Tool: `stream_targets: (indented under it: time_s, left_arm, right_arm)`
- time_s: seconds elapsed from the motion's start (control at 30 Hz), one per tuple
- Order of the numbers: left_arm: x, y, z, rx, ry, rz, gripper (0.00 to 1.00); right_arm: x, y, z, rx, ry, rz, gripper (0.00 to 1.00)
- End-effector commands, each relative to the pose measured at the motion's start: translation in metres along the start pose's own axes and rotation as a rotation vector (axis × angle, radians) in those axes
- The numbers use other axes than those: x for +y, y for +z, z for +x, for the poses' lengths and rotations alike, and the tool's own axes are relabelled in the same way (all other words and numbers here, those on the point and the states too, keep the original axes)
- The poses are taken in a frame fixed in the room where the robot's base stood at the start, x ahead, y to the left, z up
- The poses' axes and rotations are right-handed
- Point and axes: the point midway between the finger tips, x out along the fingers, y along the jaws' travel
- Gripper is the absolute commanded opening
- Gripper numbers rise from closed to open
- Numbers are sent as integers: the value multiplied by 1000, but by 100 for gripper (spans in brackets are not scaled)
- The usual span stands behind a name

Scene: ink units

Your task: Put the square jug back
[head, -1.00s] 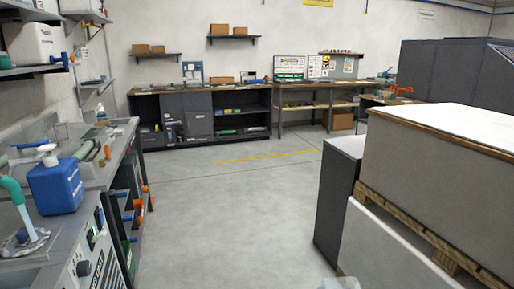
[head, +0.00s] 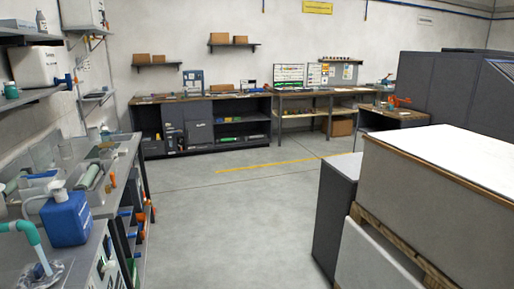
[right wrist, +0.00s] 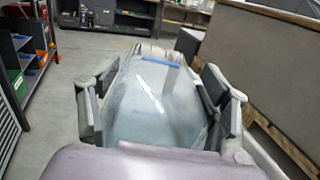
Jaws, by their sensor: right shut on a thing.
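In the right wrist view my right gripper (right wrist: 158,105) is shut on a clear, glassy square jug (right wrist: 150,90). One finger lies along each side of the jug, and a blue strip shows near its far end. The jug looks empty, though glare makes this hard to tell. In the head view neither gripper nor the held jug shows.
A bench along the left holds a blue bottle (head: 68,218) with a white pump and a teal curved pipe (head: 35,245). A pallet with a large grey crate (head: 430,190) stands at right. The floor (head: 235,220) between is clear, up to a dark shelf bench (head: 200,125).

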Motion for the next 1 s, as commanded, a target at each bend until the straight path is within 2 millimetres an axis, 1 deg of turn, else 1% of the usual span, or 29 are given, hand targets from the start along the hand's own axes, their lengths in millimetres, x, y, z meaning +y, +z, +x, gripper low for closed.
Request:
stream_targets:
  time_s: [0.03, 0.1, 0.2, 0.3, 1.0]
  left_arm:
    - [0, 0, 0, 1, 0, 0, 0]
    - [0, 0, 0, 1, 0, 0, 0]
    - [0, -1, 0, 2, 0, 0, 0]
    - [0, -1, 0, 2, 0, 0, 0]
    - [1, -1, 0, 3, 1, 0, 0]
  right_arm:
    - [-1, -4, -11, 5, -1, -1, 26]
    - [0, -8, -23, 6, 0, -3, 26]
    - [0, -12, -35, 8, 4, -6, 26]
    - [0, -13, -42, 8, 5, -8, 26]
    - [1, -13, -42, 7, 10, -11, 26]
